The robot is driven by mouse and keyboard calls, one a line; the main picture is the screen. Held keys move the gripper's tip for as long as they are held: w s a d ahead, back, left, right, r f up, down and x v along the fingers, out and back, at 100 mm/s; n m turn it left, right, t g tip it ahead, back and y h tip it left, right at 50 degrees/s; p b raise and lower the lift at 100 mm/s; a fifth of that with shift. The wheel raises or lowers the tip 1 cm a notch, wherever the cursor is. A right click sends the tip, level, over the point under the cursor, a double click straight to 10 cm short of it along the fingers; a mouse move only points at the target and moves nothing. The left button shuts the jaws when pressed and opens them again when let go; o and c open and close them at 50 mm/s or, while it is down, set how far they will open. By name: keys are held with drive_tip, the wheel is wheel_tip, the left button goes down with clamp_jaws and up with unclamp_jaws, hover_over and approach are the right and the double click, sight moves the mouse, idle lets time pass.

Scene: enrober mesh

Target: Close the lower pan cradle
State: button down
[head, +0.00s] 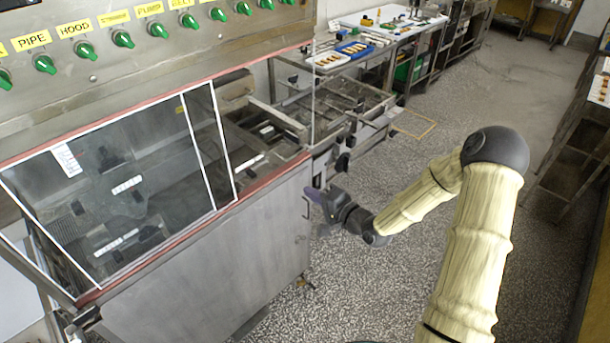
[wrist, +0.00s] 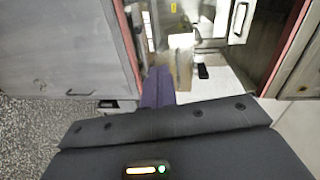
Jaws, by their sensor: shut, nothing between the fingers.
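My gripper (head: 310,194) is in front of the right end of the steel enrober (head: 215,265) in the head view, beside its corner. Its purple fingers (wrist: 158,86) are together and empty in the wrist view, pointing at the machine's opening. A pale tan block (wrist: 180,58) and a small black part (wrist: 203,71) over a white surface show beyond the fingertips. I cannot tell with certainty which part is the lower pan cradle, or how far open it stands; my gripper and the machine's corner hide much of that area.
A clear-windowed hood (head: 125,200) covers the machine's left part. Green knobs (head: 123,39) line the panel above. A steel frame section (head: 340,105) stands behind my gripper, and a table with trays (head: 330,60) beyond it.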

drive_tip(key=s+d+n+g+h, duration=0.5)
drive_tip(key=s+d+n+h, duration=0.15)
drive_tip(key=s+h, duration=0.2)
drive_tip(key=s+d+r+g+h, duration=0.1)
drive_tip(key=s+d+r+g, duration=0.1)
drive_tip(key=s, duration=0.5)
drive_tip(key=s+d+r+n+g+h, duration=0.1)
drive_tip(key=s+d+r+g+h, duration=0.1)
drive_tip(key=s+r, duration=0.2)
drive_tip(key=s, duration=0.3)
drive_tip(key=shift+s+d+r, duration=0.2)
drive_tip(key=shift+s+d, duration=0.05)
drive_tip(key=shift+s, duration=0.15)
drive_tip(key=shift+w+n, duration=0.1)
drive_tip(key=shift+n, duration=0.15)
